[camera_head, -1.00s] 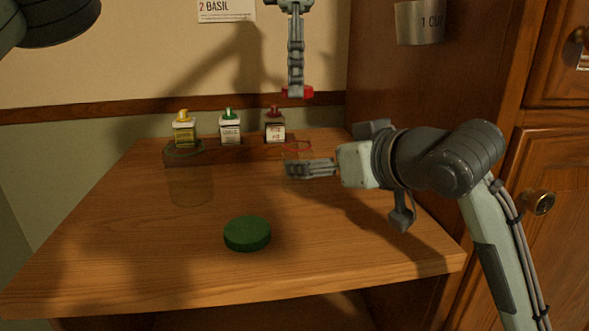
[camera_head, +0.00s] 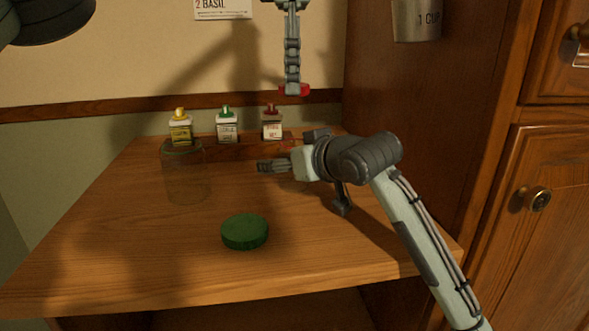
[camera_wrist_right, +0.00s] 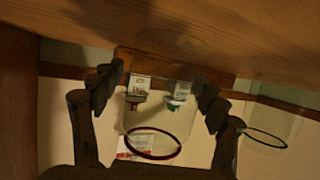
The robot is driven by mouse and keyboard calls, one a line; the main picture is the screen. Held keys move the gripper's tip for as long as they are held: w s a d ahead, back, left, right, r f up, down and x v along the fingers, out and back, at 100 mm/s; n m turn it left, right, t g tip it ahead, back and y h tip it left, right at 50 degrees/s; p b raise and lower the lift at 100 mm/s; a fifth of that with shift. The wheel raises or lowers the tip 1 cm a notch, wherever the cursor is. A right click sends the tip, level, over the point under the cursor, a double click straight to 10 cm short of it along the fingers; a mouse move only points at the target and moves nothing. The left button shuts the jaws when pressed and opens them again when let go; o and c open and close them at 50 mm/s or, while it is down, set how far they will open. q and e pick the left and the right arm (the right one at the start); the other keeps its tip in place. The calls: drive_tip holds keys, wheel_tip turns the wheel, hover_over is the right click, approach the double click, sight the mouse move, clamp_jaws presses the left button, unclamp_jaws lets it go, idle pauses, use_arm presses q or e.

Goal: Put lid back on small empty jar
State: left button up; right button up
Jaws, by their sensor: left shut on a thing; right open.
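My left gripper (camera_head: 292,84) hangs from above, shut on a red lid (camera_head: 303,90) held above the back of the counter. My right gripper (camera_head: 262,166) comes in from the right, low over the counter, open. In the right wrist view a clear empty jar with a red rim (camera_wrist_right: 153,156) stands between the two open fingers (camera_wrist_right: 158,92); I cannot tell whether they touch it. In the head view this jar is mostly hidden behind the right gripper. A larger clear jar (camera_head: 185,180) with a green rim stands left of it. A green lid (camera_head: 245,231) lies flat on the counter in front.
Several small spice bottles stand at the back: yellow-capped (camera_head: 181,130), green-capped (camera_head: 227,128) and red-capped (camera_head: 272,125). A wooden cabinet (camera_head: 415,100) closes the right side, with a metal measuring cup (camera_head: 417,20) hanging there. The front left of the wooden counter (camera_head: 120,250) is clear.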

drive_tip(key=shift+w+a+f, duration=0.1)
drive_tip(key=shift+w+a, duration=0.05)
drive_tip(key=shift+w, duration=0.05)
drive_tip(key=shift+c, duration=0.6)
clamp_jaws()
